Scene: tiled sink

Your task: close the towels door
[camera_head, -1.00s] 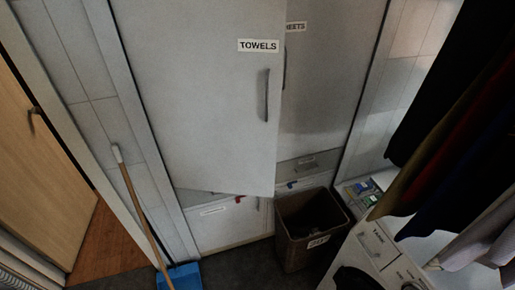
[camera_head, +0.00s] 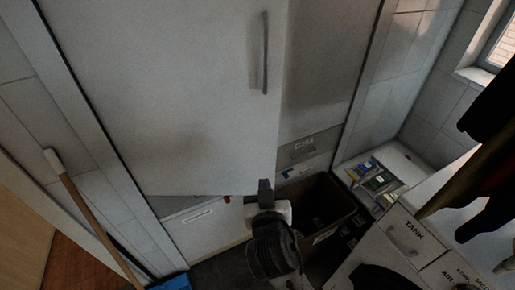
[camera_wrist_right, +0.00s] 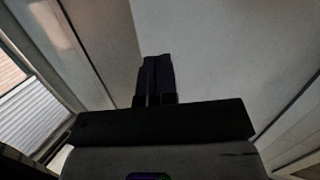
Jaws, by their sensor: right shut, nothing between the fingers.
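The towels door (camera_head: 170,100) is a tall pale grey panel with a dark vertical handle (camera_head: 265,55) near its right edge. It stands ajar: its free edge sits out in front of the neighbouring cabinet door (camera_head: 325,65), and the cabinet's lower drawers show beneath it. My right gripper (camera_head: 265,187) is at the door's lower right corner, shut and empty. I cannot tell whether it touches the door. In the right wrist view the closed dark fingers (camera_wrist_right: 155,78) point up against pale panels. My left gripper is not in view.
A brown bin (camera_head: 325,205) stands just right of my right arm. A washing machine (camera_head: 400,245) and hanging dark clothes (camera_head: 485,165) are at the right. A broom (camera_head: 90,210) leans at the left. A small shelf with packets (camera_head: 380,182) is behind the machine.

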